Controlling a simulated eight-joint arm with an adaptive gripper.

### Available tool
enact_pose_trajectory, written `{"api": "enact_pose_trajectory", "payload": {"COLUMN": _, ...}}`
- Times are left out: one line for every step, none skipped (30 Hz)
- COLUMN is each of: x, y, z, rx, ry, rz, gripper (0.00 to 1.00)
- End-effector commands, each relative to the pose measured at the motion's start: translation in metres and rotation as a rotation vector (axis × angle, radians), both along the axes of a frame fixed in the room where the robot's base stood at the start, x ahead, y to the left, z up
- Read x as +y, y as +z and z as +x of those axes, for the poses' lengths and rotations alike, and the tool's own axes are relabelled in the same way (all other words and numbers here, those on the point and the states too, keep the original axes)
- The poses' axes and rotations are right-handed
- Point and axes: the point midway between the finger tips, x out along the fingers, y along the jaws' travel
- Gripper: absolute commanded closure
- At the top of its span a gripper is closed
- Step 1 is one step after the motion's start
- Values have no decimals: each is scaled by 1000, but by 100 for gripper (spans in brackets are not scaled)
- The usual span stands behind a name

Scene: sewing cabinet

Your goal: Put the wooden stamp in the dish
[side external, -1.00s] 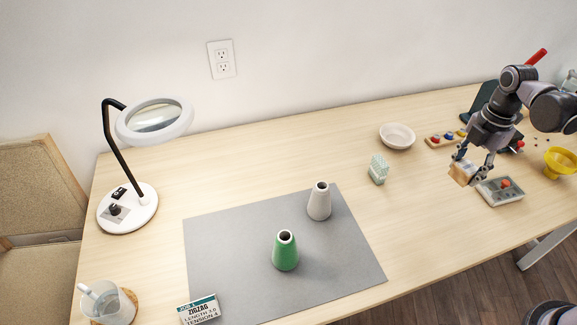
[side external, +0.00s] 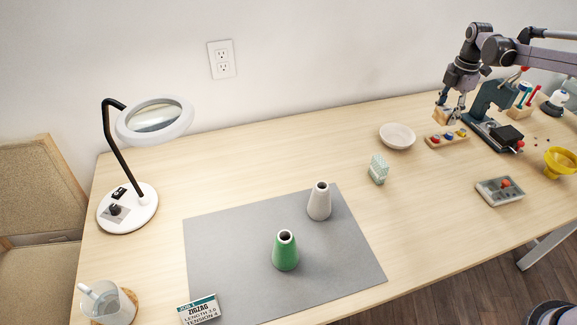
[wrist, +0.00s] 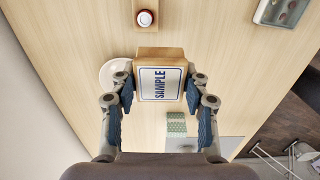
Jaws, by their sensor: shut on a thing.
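In the side view the stamp (side external: 442,117) is held near the left side of the bobbin rack, close to the back of the table. The white dish (side external: 397,136) stands on the table to the left of my gripper and looks empty. In the wrist view the dish (wrist: 113,73) is partly hidden behind the left finger.
A wooden rack with coloured knobs (side external: 447,138) lies just below my gripper. A green patterned block (side external: 378,169) stands in front of the dish.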

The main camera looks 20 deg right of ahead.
Motion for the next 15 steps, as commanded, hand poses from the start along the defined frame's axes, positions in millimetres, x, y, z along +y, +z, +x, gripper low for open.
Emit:
{"api": "enact_pose_trajectory", "payload": {"x": 5, "y": -4, "z": 5, "rx": 0, "ry": 3, "rz": 0, "gripper": 85}}
{"api": "enact_pose_trajectory", "payload": {"x": 9, "y": -7, "z": 8, "rx": 0, "ry": 3, "rz": 0, "gripper": 85}}
{"api": "enact_pose_trajectory", "payload": {"x": 14, "y": -11, "z": 12, "rx": 0, "ry": 4, "rz": 0, "gripper": 85}}
{"api": "enact_pose_trajectory", "payload": {"x": 19, "y": -14, "z": 15, "rx": 0, "ry": 5, "rz": 0, "gripper": 85}}
{"api": "enact_pose_trajectory", "payload": {"x": 24, "y": -18, "z": 19, "rx": 0, "ry": 5, "rz": 0, "gripper": 85}}
{"api": "enact_pose_trajectory", "payload": {"x": 30, "y": -23, "z": 24, "rx": 0, "ry": 4, "rz": 0, "gripper": 85}}
{"api": "enact_pose_trajectory", "payload": {"x": 35, "y": -26, "z": 28, "rx": 0, "ry": 5, "rz": 0, "gripper": 85}}
{"api": "enact_pose_trajectory", "payload": {"x": 39, "y": -30, "z": 32, "rx": 0, "ry": 5, "rz": 0, "gripper": 85}}
{"api": "enact_pose_trajectory", "payload": {"x": 45, "y": -35, "z": 37, "rx": 0, "ry": 4, "rz": 0, "gripper": 85}}
{"api": "enact_pose_trajectory", "payload": {"x": 50, "y": -38, "z": 40, "rx": 0, "ry": 4, "rz": 0, "gripper": 85}}
{"api": "enact_pose_trajectory", "payload": {"x": 55, "y": -42, "z": 44, "rx": 0, "ry": 5, "rz": 0, "gripper": 85}}
{"api": "enact_pose_trajectory", "payload": {"x": 61, "y": -47, "z": 49, "rx": 0, "ry": 4, "rz": 0, "gripper": 85}}
{"api": "enact_pose_trajectory", "payload": {"x": 65, "y": -50, "z": 52, "rx": 0, "ry": 3, "rz": 0, "gripper": 85}}
{"api": "enact_pose_trajectory", "payload": {"x": 69, "y": -53, "z": 55, "rx": 0, "ry": 4, "rz": 0, "gripper": 85}}
{"api": "enact_pose_trajectory", "payload": {"x": 74, "y": -57, "z": 59, "rx": 0, "ry": 4, "rz": 0, "gripper": 85}}
